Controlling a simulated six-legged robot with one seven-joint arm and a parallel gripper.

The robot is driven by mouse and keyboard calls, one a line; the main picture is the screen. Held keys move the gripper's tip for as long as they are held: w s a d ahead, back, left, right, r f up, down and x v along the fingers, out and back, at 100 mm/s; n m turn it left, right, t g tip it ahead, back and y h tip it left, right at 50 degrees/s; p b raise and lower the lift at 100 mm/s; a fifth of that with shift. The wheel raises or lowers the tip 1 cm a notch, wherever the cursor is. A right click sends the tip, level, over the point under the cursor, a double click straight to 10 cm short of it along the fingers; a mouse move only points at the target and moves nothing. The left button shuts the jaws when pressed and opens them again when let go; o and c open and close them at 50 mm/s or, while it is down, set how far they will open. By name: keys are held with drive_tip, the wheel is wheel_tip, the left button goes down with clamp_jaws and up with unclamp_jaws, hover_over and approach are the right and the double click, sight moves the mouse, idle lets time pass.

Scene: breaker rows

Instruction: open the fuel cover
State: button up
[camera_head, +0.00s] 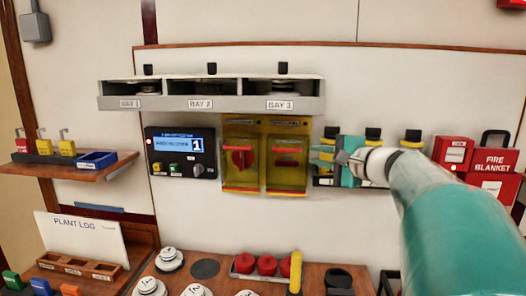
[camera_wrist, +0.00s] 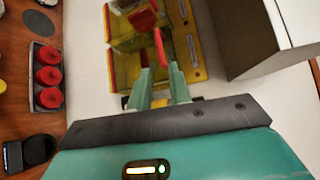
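Two yellow see-through covers stand side by side on the wall panel, a left cover (camera_head: 240,160) and a right cover (camera_head: 287,162). Each has a red part behind it and a red lip along its bottom edge. Both look shut. Their labels are too small to read, so I cannot tell which is the fuel cover. My gripper (camera_head: 318,156) is just right of the right cover; in the wrist view its two green fingers (camera_wrist: 162,72) are apart with nothing clearly between them. A red bar (camera_wrist: 160,48) shows just beyond the fingertips; contact cannot be told.
A shelf with three bays (camera_head: 212,103) juts out above the covers; its box shape also shows in the wrist view (camera_wrist: 262,40). A control box with a blue screen (camera_head: 181,152) is to the left. Red buttons (camera_head: 266,265) and a yellow post (camera_head: 296,272) stand below.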

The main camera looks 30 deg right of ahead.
sight(291, 151)
drive_tip(key=w, duration=0.3)
drive_tip(key=w+a+f, duration=0.1)
drive_tip(key=w, duration=0.7)
drive_tip(key=shift+w+a+f, duration=0.1)
drive_tip(key=shift+a+f, duration=0.2)
drive_tip(key=shift+a, duration=0.05)
clamp_jaws()
